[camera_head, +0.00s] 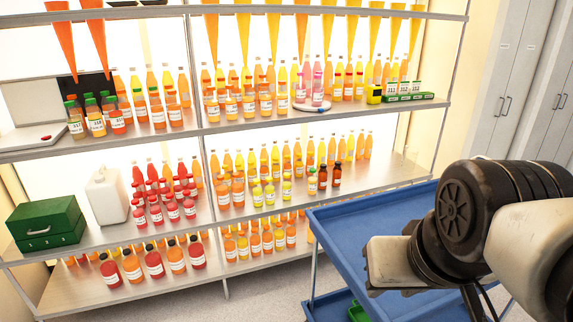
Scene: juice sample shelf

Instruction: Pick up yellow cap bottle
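Several small yellow bottles (270,194) stand at the front of the middle shelf, right of centre. Their caps look yellow, but they are small in the picture. Larger orange and yellow bottles stand close behind and beside them. I cannot tell which single bottle is the yellow cap bottle. My arm fills the lower right, with a dark round joint and pale links. Its end is apart from the shelf, over the blue cart. The gripper fingers do not show.
A blue cart (345,232) stands before the shelf's right part. Dark brown bottles (336,175) stand right of the yellow ones. A green box (45,222), a white jug (107,197) and red-capped bottles (172,209) are at left. The middle shelf's right end (395,168) is bare.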

